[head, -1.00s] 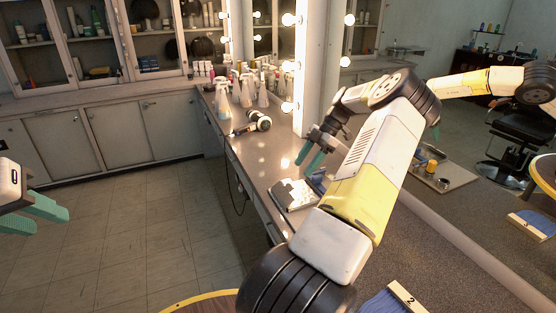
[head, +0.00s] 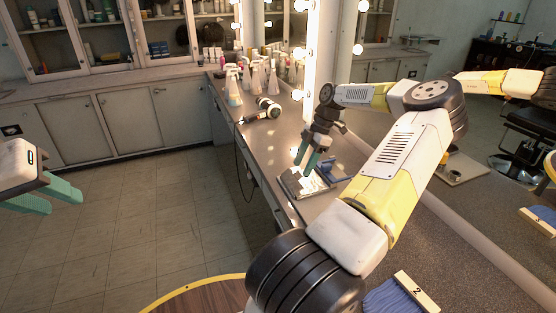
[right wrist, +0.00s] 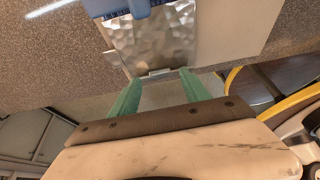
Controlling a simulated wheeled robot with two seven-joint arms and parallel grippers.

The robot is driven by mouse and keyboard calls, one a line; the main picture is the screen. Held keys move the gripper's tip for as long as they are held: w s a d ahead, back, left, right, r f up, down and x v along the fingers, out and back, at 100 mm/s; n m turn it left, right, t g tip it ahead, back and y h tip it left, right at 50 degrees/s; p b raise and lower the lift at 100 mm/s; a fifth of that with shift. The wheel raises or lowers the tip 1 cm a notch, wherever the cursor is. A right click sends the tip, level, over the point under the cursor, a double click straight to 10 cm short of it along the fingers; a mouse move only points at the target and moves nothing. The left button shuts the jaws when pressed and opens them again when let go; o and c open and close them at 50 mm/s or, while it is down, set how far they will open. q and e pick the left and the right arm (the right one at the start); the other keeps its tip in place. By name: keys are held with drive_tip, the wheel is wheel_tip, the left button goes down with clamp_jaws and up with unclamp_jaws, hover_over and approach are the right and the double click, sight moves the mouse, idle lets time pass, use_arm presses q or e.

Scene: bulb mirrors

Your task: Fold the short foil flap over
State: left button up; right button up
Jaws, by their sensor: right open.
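The crinkled silver foil (right wrist: 155,42) lies on a pale flat board (right wrist: 235,35) in the right wrist view. A small pale tab (right wrist: 156,73) shows at its near edge; I cannot tell if this is the short flap. My right gripper (right wrist: 158,80) is open and empty, with its teal fingertips at either side of that edge. In the head view the foil (head: 312,184) lies on the counter, and my right gripper (head: 306,168) is just above it; contact cannot be told. My left gripper (head: 62,198) is open and empty, away from the counter.
A blue item (head: 336,170) lies beside the foil, against its far edge in the wrist view. A block marked 2 with blue strands (head: 416,292) is at the front. The mirror borders the right side.

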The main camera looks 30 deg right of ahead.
sight(305, 180)
drive_tip(key=shift+x, duration=1.2)
clamp_jaws()
drive_tip(key=d+f+y, duration=0.1)
drive_tip(key=y, duration=0.1)
drive_tip(key=shift+d+f+y, duration=0.1)
drive_tip(key=shift+f+y, duration=0.1)
drive_tip(key=shift+y, duration=0.1)
drive_tip(key=shift+s+d+f+t+y, duration=0.1)
drive_tip(key=shift+d+f+t+y, duration=0.25)
drive_tip(key=shift+y, duration=0.55)
drive_tip(key=shift+a, duration=0.1)
unclamp_jaws()
